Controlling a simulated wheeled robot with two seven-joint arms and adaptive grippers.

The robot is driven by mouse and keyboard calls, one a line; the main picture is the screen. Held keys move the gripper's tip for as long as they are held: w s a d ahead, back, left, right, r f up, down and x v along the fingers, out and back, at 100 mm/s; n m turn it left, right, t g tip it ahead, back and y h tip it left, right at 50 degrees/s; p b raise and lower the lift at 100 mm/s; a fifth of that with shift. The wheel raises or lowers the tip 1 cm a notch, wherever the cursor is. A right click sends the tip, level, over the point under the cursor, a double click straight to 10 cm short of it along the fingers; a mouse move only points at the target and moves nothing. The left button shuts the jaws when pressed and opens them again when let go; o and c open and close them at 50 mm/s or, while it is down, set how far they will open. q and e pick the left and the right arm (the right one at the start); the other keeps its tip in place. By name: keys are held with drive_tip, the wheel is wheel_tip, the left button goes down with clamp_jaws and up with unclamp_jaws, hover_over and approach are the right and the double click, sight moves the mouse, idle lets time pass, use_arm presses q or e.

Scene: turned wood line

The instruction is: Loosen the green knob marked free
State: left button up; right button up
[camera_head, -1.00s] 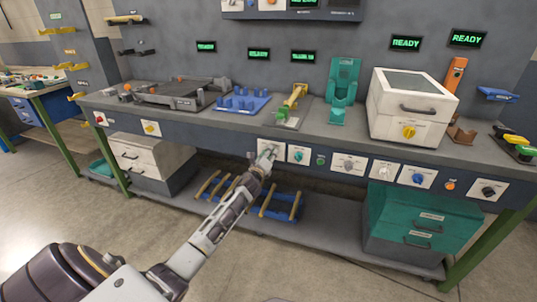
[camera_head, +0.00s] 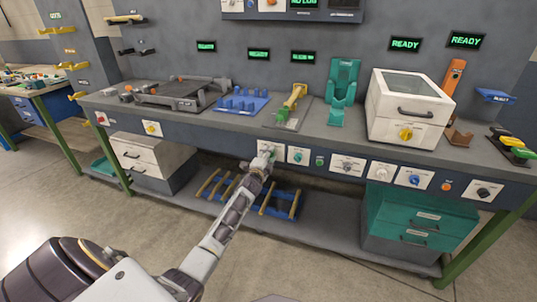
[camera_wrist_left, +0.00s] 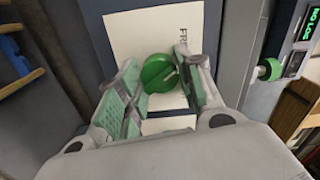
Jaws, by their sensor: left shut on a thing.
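The green knob (camera_wrist_left: 158,73) is round with a pale mark on its face. It sits on a white plate (camera_wrist_left: 128,32) whose visible lettering begins "FR"; the rest is covered by my finger. My left gripper (camera_wrist_left: 157,80) has one finger on each side of the knob and is shut on it. In the head view my left gripper (camera_head: 260,163) reaches the white plate (camera_head: 266,147) on the bench's front panel and hides most of the knob. My right gripper is out of view.
A plate with a teal knob (camera_head: 298,156) is just right of my gripper, then a small green button (camera_head: 320,161) and more knobs. Racks with wooden bars (camera_head: 278,204) lie on the lower shelf. The bench top (camera_head: 225,118) overhangs above.

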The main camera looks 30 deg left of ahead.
use_arm(q)
drive_tip(key=shift+n+p, duration=0.35)
drive_tip(key=shift+n, duration=0.75)
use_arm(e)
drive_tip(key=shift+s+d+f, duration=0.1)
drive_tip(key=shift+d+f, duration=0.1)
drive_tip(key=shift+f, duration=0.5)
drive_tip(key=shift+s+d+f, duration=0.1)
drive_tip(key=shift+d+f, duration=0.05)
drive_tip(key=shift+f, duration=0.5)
use_arm(q)
drive_tip(key=shift+f, duration=0.1)
drive_tip(key=o, duration=1)
drive_tip(key=shift+o, duration=0.2)
drive_tip(key=v, duration=1.2)
